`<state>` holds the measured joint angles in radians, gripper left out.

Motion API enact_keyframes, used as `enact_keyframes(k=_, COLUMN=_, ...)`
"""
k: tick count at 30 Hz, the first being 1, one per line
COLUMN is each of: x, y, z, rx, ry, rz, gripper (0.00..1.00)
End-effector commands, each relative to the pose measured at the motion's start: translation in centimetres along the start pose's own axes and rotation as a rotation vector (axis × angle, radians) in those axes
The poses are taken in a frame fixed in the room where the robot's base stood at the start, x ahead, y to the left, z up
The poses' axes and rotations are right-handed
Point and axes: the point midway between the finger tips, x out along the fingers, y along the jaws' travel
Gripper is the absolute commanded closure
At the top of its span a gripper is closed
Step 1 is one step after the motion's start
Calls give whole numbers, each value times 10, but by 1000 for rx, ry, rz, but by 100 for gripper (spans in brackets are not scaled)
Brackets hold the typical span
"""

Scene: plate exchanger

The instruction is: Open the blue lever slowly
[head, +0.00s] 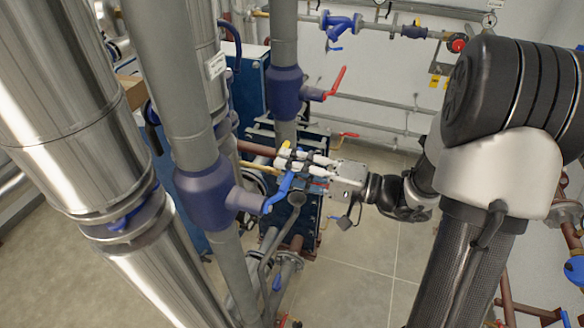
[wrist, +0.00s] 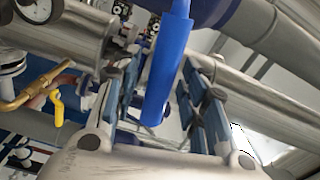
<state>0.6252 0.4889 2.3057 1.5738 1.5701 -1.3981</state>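The blue lever (head: 279,191) sits on a large dark blue valve body (head: 207,194) on a grey vertical pipe. In the head view it slants up and right from the valve towards my gripper (head: 285,160). In the wrist view the blue lever (wrist: 167,70) hangs down between the two fingers of my gripper (wrist: 161,80), its rounded end near the palm. The fingers are apart, with a gap visible at the left of the lever. On the right the finger is close, and I cannot tell whether it touches. The lever's far side is hidden.
A second blue valve (head: 285,90) with a red lever (head: 335,82) stands behind. Shiny metal pipes (head: 75,110) fill the left. A yellow handle (wrist: 57,107) shows left of the fingers in the wrist view. The tiled floor (head: 355,270) is open at lower middle.

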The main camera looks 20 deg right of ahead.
Motion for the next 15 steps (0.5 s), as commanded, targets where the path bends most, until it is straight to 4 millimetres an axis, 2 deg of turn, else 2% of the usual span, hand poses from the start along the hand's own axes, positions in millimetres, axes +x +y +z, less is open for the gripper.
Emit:
enact_keyframes(k=9, x=-2, y=0, z=0, rx=1, ry=1, rz=1, gripper=59)
enact_keyframes(k=11, x=-7, y=0, z=-1, rx=1, ry=3, rz=0, gripper=59)
enact_keyframes(k=15, x=-30, y=1, z=-1, rx=1, ry=6, rz=2, gripper=59)
